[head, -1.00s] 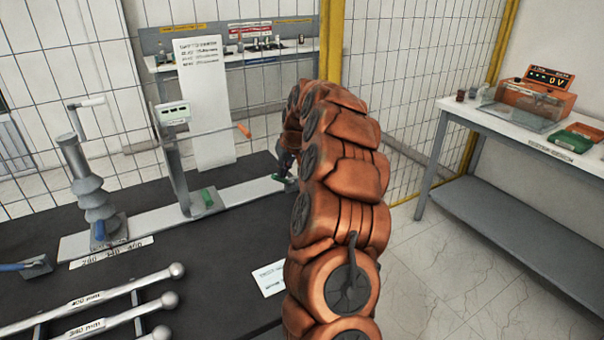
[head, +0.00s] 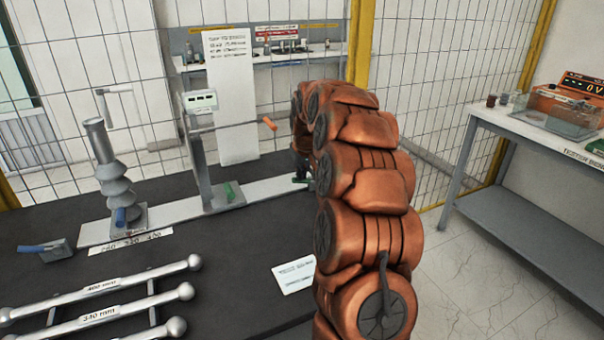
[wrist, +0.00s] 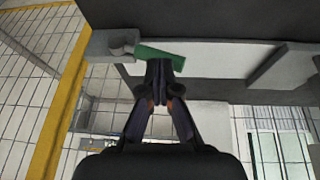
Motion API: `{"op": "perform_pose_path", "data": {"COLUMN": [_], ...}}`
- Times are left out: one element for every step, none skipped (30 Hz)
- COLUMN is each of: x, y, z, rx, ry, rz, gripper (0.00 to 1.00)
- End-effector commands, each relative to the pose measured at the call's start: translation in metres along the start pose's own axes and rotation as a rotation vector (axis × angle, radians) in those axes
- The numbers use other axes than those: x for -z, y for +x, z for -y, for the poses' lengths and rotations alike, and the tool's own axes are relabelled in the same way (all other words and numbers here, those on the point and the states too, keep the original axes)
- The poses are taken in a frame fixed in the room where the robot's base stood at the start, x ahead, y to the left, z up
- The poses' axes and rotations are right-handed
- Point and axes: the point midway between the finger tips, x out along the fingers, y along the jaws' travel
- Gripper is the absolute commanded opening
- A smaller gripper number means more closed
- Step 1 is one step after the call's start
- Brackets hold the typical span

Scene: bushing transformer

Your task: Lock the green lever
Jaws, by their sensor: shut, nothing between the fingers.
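A green lever (wrist: 160,55) sits on a grey block at the end of the pale rail, in the wrist view. My gripper (wrist: 160,70) is shut and empty, with its fingertips at the lever's near edge; I cannot tell whether they touch it. In the head view a small part of this lever (head: 301,180) shows at the rail's right end, beside my gripper (head: 302,172), which is mostly hidden by my arm. Another green lever (head: 231,192) stands on the base of the grey post with the display.
On the dark table, blue levers (head: 40,248) and a grey ribbed bushing (head: 110,172) stand left. Several ball-ended bars (head: 100,286) lie in front. An orange-tipped rod (head: 268,124) sticks out from the post. A tester bench (head: 540,135) stands right, and a wire fence behind.

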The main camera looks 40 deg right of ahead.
Motion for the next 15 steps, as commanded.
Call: {"op": "perform_pose_path", "data": {"x": [0.001, 0.002, 0.003, 0.004, 0.005, 0.006, 0.007, 0.008, 0.010, 0.012, 0.012, 0.011, 0.011, 0.011, 0.011], "y": [-0.002, -0.003, -0.006, -0.009, -0.012, -0.017, -0.022, -0.026, -0.033, -0.038, -0.043, -0.051, -0.057, -0.063, -0.071], "z": [-0.001, -0.001, -0.003, -0.004, -0.005, -0.007, -0.008, -0.010, -0.013, -0.015, -0.014, -0.013, -0.013, -0.012, -0.012], "rx": [0.000, 0.000, -0.001, -0.001, -0.001, -0.001, 0.000, 0.000, 0.001, 0.000, 0.000, -0.001, -0.001, 0.000, -0.001], "ry": [0.000, 0.000, 0.000, 0.000, 0.000, -0.001, -0.001, -0.002, -0.002, -0.002, -0.003, -0.003, -0.003, -0.003, -0.003], "rz": [-0.001, -0.002, -0.003, -0.003, -0.004, -0.004, -0.003, -0.001, -0.001, -0.002, -0.006, -0.007, -0.007, -0.007, -0.008], "gripper": [0.00, 0.00, 0.00, 0.00, 0.00, 0.00, 0.00, 0.00, 0.00, 0.00, 0.00, 0.00, 0.00, 0.00, 0.00]}}
